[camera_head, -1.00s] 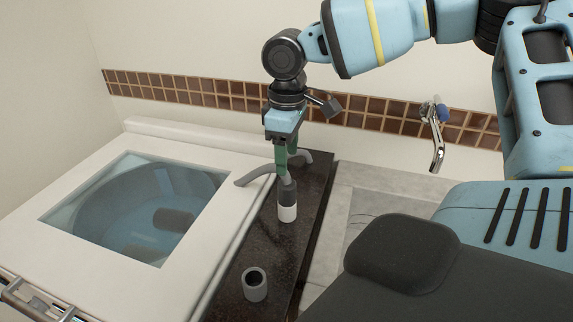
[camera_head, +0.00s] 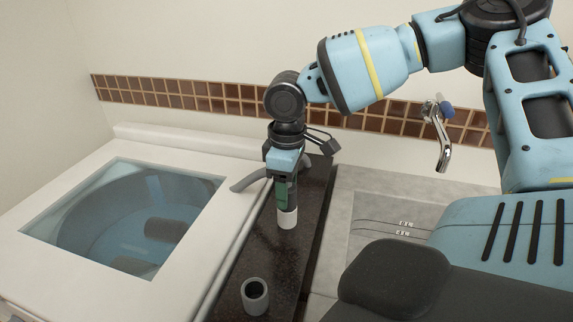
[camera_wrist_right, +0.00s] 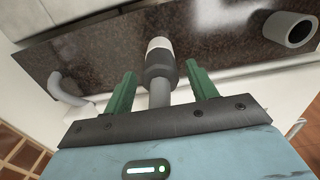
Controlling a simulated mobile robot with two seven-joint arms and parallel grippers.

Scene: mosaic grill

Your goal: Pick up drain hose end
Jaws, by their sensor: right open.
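The drain hose end, with a dark collar and white tip (camera_head: 287,219), stands on the dark stone ledge in the head view. Its grey hose arches behind my gripper toward the washing machine. My right gripper (camera_head: 284,203) points down with its green fingers beside the hose end, hiding much of the collar. In the right wrist view, the hose end (camera_wrist_right: 159,62) lies between the two open fingers (camera_wrist_right: 160,72), with a visible gap on each side. My left gripper is not in view.
A grey open pipe (camera_head: 255,296) stands on the ledge (camera_head: 268,255) nearer the camera; it also shows in the wrist view (camera_wrist_right: 290,32). The white washing machine (camera_head: 105,165) is on the left. A sink (camera_head: 385,225) and wall tap (camera_head: 441,145) are on the right.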

